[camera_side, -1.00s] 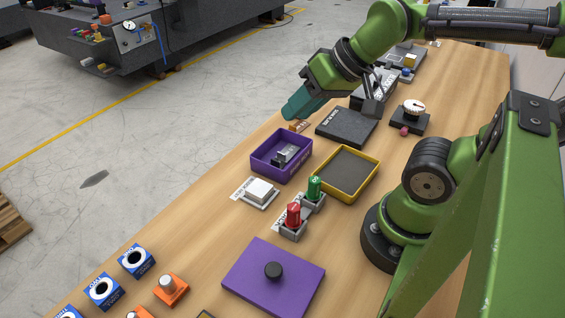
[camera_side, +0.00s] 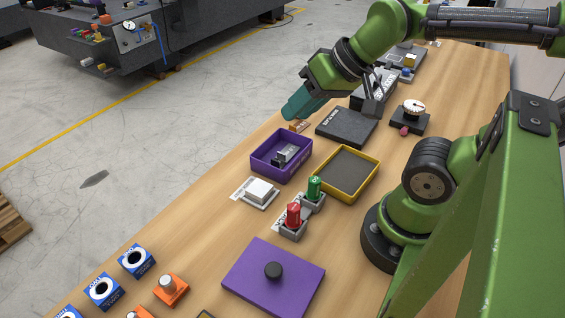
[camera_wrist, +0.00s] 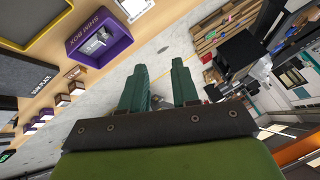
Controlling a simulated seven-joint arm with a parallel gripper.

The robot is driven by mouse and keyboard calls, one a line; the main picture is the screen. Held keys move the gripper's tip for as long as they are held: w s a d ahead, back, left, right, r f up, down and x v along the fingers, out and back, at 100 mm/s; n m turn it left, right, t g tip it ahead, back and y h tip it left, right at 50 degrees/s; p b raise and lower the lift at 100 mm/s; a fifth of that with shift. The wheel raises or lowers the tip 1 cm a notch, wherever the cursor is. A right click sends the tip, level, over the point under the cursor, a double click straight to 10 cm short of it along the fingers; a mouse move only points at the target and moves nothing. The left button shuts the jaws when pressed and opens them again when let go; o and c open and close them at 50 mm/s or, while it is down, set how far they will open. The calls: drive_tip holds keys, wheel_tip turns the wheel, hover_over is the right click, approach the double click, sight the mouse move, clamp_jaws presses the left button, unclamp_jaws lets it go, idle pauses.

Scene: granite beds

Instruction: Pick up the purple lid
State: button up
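The lid is not seen in the wrist view.
The open purple box (camera_side: 264,165) holds a metal part; it also shows in the wrist view (camera_wrist: 75,40). A yellow-rimmed tray (camera_side: 345,174), red (camera_side: 293,214) and green (camera_side: 314,188) handled pieces stand between gripper and lid. Orange blocks (camera_side: 171,290) and blue boxes (camera_side: 136,260) are left of the lid.

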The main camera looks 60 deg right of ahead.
drive_tip(key=shift+o, duration=0.5)
drive_tip(key=o, duration=0.5)
drive_tip(key=shift+o, duration=0.2)
drive_tip(key=n+g+h, duration=0.2)
drive_tip(key=n+g, duration=0.3)
drive_tip(key=g, duration=0.2)
hover_over(272, 268)
wheel_tip(272, 268, down, 4)
drive_tip(key=f, duration=1.1)
drive_tip(key=shift+d, duration=0.25)
drive_tip(key=shift+a+f, duration=0.15)
drive_tip(key=shift+f, duration=1.4)
drive_tip(key=shift+a+f, duration=0.1)
drive_tip(key=shift+f, duration=1.4)
